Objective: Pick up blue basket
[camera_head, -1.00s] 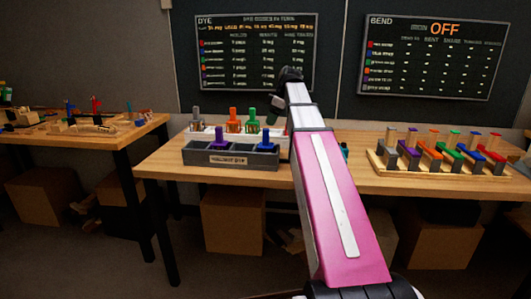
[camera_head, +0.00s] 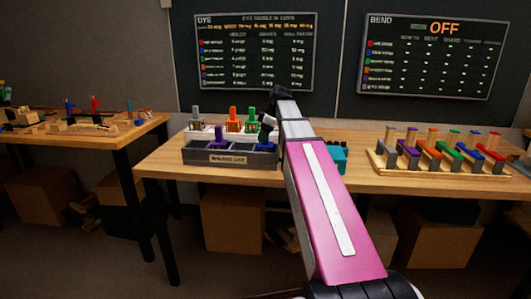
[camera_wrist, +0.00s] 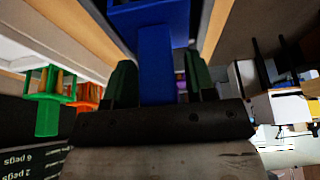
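The blue basket (camera_head: 265,145) sits at the right end of a grey tray (camera_head: 229,158) on the middle bench, partly hidden by my gripper (camera_head: 265,131). In the wrist view the blue basket (camera_wrist: 157,65) shows its upright handle between the two dark fingers of my gripper (camera_wrist: 160,82). The left finger is close beside the handle, and a narrow gap shows between the handle and the right finger. My gripper looks open around the handle. The basket's far end is cut off by the picture's top edge.
Orange (camera_head: 232,116), green (camera_head: 251,118) and grey (camera_head: 196,116) baskets stand on a white rack behind the tray. A teal object (camera_head: 337,155) stands right of my arm. A wooden rack (camera_head: 440,162) with coloured pieces is farther right.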

